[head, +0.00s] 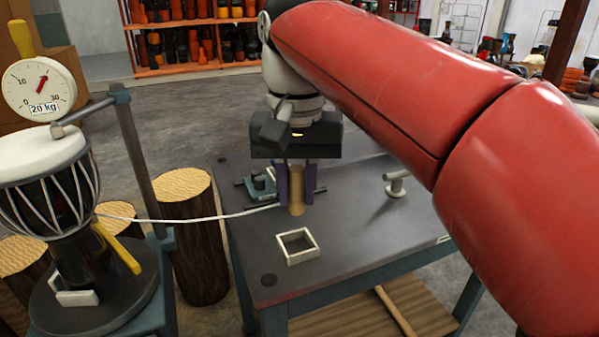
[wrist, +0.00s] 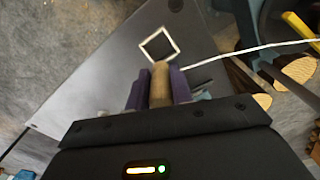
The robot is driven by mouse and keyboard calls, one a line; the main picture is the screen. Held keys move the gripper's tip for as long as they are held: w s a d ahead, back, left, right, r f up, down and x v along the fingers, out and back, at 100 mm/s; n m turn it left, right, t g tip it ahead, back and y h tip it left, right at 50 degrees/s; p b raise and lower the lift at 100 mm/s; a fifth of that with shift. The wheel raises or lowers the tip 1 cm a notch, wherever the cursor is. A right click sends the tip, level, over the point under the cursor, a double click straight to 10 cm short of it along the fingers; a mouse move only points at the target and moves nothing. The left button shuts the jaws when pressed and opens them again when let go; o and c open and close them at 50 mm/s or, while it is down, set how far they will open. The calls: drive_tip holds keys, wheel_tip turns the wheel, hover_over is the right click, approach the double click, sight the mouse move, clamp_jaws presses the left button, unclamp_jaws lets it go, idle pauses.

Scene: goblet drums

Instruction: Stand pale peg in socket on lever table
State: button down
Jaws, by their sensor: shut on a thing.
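The pale peg (head: 297,192) is a tan wooden cylinder, upright between the purple fingers of my gripper (head: 296,186). My gripper is shut on it; it also shows in the wrist view (wrist: 159,90), between the two fingers (wrist: 159,86). A white square frame, open in the middle, looks like the socket (head: 284,251); it lies on the dark grey lever table (head: 350,238). The frame also shows in the wrist view (wrist: 143,47). The peg is behind the frame in the head view and apart from it. I cannot tell whether its foot touches the table.
A blue clamp-like device (head: 259,187) sits behind the peg, partly hidden. A white T-shaped fitting (head: 396,184) stands at the table's right. A white cord (head: 190,220) runs from the drum (head: 45,185) at left toward the peg. Log stumps (head: 190,235) stand left of the table.

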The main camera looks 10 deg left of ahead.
sight(297, 215)
wheel_tip(297, 215, down, 5)
drive_tip(key=shift+s+b, duration=0.15)
drive_tip(key=shift+b, duration=0.3)
drive_tip(key=shift+f+b, duration=0.45)
drive_tip(key=shift+f, duration=0.15)
drive_tip(key=shift+f+b, duration=0.4)
drive_tip(key=shift+f, duration=0.2)
drive_tip(key=c, duration=1.1)
unclamp_jaws()
drive_tip(key=shift+c, duration=0.2)
